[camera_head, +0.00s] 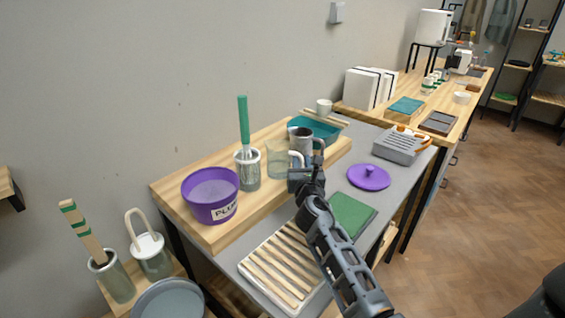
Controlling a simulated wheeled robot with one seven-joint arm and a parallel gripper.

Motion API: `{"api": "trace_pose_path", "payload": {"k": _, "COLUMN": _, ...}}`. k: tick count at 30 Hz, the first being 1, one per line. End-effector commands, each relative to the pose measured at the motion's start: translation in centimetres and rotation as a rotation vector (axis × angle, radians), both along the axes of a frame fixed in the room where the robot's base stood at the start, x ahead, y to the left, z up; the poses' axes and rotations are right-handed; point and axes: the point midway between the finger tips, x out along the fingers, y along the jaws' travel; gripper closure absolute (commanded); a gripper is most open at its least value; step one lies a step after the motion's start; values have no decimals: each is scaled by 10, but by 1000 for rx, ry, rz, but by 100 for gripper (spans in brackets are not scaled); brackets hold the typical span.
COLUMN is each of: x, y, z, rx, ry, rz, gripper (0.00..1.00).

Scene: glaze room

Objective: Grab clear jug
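The clear jug (275,164) stands upright on the raised wooden shelf at the back of the grey worktable. It is see-through, and a pale curved handle shows on its right side. My gripper (302,175) is just in front and to the right of the jug, close to the handle. In this view the gripper overlaps the handle's lower part, and I cannot tell if they touch. The fingers are small and dark, so I cannot tell whether they are open or shut.
A metal pitcher (302,138) stands close behind the jug on the right. A glass with a green-handled tool (247,172) and a purple tub (211,196) stand to the left. A purple lid (369,177) lies right.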

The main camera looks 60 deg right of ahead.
Motion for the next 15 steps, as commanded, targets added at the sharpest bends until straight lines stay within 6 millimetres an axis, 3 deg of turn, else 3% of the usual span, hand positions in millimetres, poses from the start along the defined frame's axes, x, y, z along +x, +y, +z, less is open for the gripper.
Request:
{"api": "trace_pose_path", "payload": {"k": 4, "x": 9, "y": -14, "z": 0, "rx": 1, "ry": 1, "rz": 0, "gripper": 74}}
{"api": "trace_pose_path", "payload": {"k": 12, "x": 11, "y": -16, "z": 0, "rx": 1, "ry": 0, "rz": 0, "gripper": 74}}
{"api": "trace_pose_path", "payload": {"k": 15, "x": 11, "y": -16, "z": 0, "rx": 1, "ry": 0, "rz": 0, "gripper": 81}}
